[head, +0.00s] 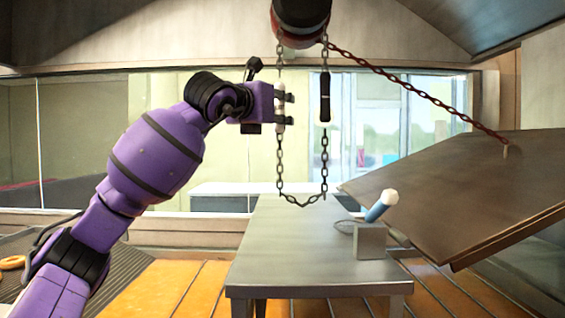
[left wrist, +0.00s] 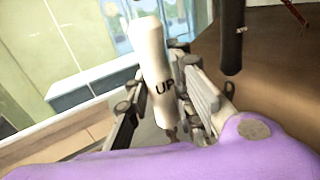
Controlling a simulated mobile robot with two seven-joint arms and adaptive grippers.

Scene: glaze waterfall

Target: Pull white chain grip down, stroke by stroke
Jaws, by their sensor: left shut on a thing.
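The white chain grip (head: 280,118) is on the left strand of a hanging loop of chain (head: 281,160). In the left wrist view the white grip (left wrist: 152,60) is a pale cylinder marked "UP", slightly tilted in the picture. My left gripper (head: 285,108) is shut on the white grip, its fingers hiding part of it. A black grip (head: 325,98) is on the right strand at a similar height; it also shows in the left wrist view (left wrist: 232,40). The loop hangs from a dark and red hoist (head: 300,22). My right gripper is in neither view.
A red chain (head: 415,82) runs from the hoist to a large tilted brown panel (head: 460,195) at right. A grey metal table (head: 290,265) stands below the loop. A grey block (head: 370,242) with a blue, white-tipped tool (head: 378,209) is on it.

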